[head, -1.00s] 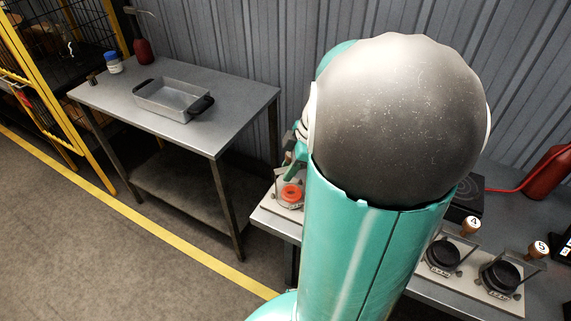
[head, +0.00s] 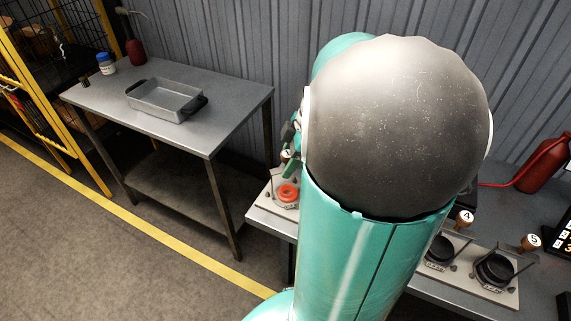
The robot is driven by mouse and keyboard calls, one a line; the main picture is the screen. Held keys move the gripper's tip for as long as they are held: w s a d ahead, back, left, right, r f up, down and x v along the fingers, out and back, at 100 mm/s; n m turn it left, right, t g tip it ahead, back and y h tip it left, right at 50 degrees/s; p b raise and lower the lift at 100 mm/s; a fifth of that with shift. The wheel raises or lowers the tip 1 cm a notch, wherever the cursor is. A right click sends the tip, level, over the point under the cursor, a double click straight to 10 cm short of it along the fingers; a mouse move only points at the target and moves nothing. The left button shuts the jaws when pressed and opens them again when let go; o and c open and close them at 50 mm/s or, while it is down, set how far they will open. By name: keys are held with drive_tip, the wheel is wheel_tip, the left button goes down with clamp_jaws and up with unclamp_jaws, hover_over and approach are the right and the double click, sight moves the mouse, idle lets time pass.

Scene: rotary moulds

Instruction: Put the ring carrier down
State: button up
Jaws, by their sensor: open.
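An orange-red ring-shaped piece (head: 288,193), which looks like the ring carrier, sits on a light mould plate at the left end of the long bench. My gripper (head: 289,168) shows only in part, as small teal pieces at the left edge of my arm, just above and behind the orange-red piece. It is open and looks apart from it. My large teal and grey arm link hides the rest of the gripper and the middle of the bench.
Dark round moulds (head: 494,270) with numbered wooden knobs stand on the long bench at right. A red extinguisher-like bottle (head: 543,163) is behind them. A separate steel table (head: 225,110) at left holds a grey tray (head: 165,101). Floor between is clear.

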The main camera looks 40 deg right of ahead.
drive_tip(key=v, duration=1)
drive_tip(key=s+a+m+t+h, duration=0.2)
drive_tip(key=a+m, duration=0.8)
drive_tip(key=a, duration=1.6)
drive_tip(key=shift+t+h, duration=0.4)
drive_tip(key=shift+h, duration=0.4)
